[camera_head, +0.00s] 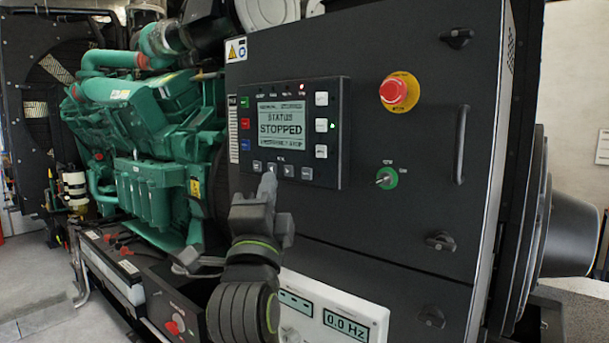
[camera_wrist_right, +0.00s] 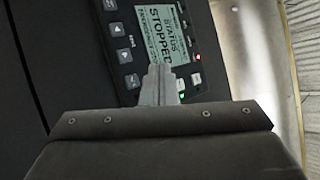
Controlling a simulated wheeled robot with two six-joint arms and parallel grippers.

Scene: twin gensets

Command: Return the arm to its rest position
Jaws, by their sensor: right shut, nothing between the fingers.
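My right gripper (camera_head: 268,186) is raised in front of the lower left part of the control panel (camera_head: 340,130), near its row of small buttons. Its fingers are shut with nothing between them. In the right wrist view the shut fingers (camera_wrist_right: 158,84) point at the panel, overlapping the lower part of the screen (camera_wrist_right: 160,28). I cannot tell whether they touch it. The screen (camera_head: 282,131) reads "STATUS STOPPED". My left gripper is not in view.
The dark cabinet (camera_head: 440,190) has a red emergency stop button (camera_head: 399,92), a green key switch (camera_head: 386,178) and a vertical handle (camera_head: 462,145). A white meter box (camera_head: 335,305) reading 0.0 Hz sits below. The green engine (camera_head: 140,140) stands left. Open floor (camera_head: 35,290) lies lower left.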

